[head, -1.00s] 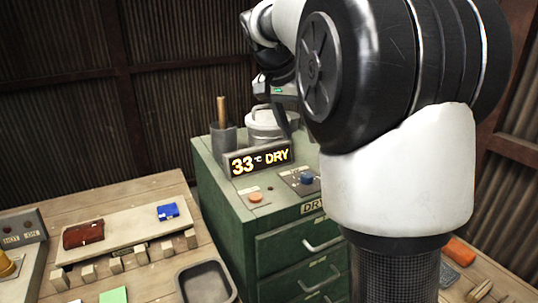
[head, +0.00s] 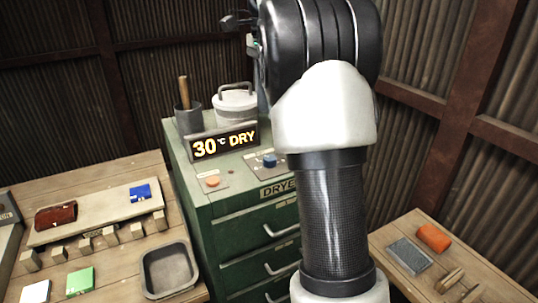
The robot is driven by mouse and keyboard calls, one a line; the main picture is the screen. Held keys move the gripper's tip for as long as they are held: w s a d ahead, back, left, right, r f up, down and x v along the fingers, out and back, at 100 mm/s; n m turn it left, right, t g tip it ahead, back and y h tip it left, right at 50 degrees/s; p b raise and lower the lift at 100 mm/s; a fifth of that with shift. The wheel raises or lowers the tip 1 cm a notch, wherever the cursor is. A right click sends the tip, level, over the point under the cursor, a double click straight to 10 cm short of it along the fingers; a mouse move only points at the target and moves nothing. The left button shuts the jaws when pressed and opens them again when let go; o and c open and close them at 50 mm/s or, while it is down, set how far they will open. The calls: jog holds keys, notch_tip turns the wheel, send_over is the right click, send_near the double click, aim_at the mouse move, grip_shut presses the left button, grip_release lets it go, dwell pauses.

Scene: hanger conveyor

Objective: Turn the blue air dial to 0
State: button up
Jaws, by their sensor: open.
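The blue air dial (head: 270,160) sits on a small dark plate on top of the green dryer cabinet (head: 193,196), near its front edge. The dial's markings and setting are too small to read. My gripper (head: 230,21) shows small and dark at the top of the head view, above and behind the cabinet. It is open, holds nothing visible and is well apart from the dial. My arm hides part of the cabinet's right side.
An orange button (head: 213,181) sits left of the dial. Further back are a lidded pot (head: 236,106) and a grey cup (head: 188,121). A wooden bench (head: 110,180) stands left, another (head: 455,262) right.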

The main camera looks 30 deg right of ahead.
aim_at(269, 157)
jog(key=f+b, duration=0.1)
jog(key=f, duration=0.7)
jog(key=f+b, duration=0.1)
jog(key=f, duration=0.4)
jog(key=shift+s+f+b, duration=0.1)
jog(key=shift+s+b, duration=0.2)
jog(key=shift+s, duration=0.05)
jog(key=c, duration=1.1)
jog(key=shift+o, duration=0.2)
